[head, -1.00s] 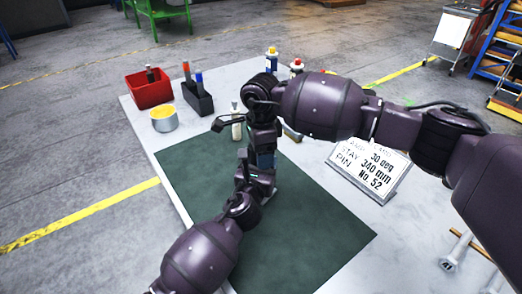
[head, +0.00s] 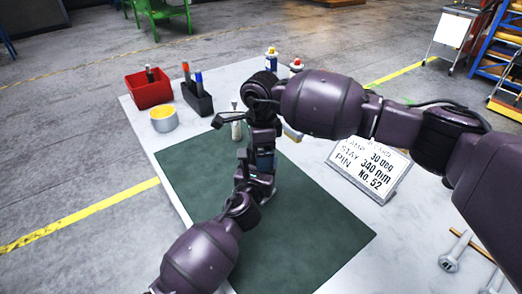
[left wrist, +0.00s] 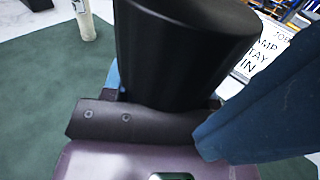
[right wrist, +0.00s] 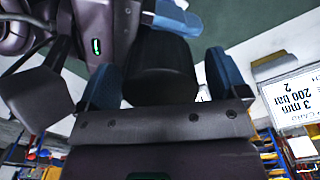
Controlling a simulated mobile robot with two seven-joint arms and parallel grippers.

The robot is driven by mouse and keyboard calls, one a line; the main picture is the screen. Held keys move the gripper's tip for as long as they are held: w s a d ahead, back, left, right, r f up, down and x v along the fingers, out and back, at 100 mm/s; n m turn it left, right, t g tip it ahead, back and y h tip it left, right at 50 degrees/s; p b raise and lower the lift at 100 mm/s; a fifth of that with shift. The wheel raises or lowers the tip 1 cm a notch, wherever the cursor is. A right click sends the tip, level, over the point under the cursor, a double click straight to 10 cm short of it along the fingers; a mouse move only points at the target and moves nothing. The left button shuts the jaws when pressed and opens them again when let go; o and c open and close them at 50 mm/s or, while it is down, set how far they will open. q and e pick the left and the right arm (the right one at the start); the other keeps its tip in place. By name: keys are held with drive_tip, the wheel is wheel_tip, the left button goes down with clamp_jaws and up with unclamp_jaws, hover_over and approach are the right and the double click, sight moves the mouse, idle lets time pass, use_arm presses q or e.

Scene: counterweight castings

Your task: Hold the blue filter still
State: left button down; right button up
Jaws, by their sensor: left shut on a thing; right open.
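A dark, nearly black cylinder stands between my two grippers. It fills the middle of the left wrist view (left wrist: 180,45) and shows in the right wrist view (right wrist: 160,72). Its visible side looks black; I cannot tell whether a blue part is hidden. My left gripper (head: 262,178) is shut on it low over the green mat, with a blue finger pad on each side. My right gripper (head: 263,140) is above, its blue pads open on either side of the cylinder with gaps. In the head view a small blue-grey patch shows between the grippers, mostly hidden by them.
A green mat (head: 310,235) covers the middle of the table. A red bin (head: 150,92), a yellow-topped tin (head: 163,120), a black holder (head: 198,100) and a pale bottle (head: 236,125) stand at the back left.

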drive_tip(key=shift+r, duration=2.1)
drive_tip(key=shift+c, duration=0.4)
wheel_tip(320, 180, up, 4)
drive_tip(key=n, duration=0.5)
drive_tip(key=shift+f, duration=0.25)
drive_tip(key=shift+f, duration=4.05)
drive_tip(key=shift+c, duration=0.4)
drive_tip(key=c, duration=0.9)
drive_tip(key=shift+o, duration=0.2)
drive_tip(key=shift+m, duration=1.6)
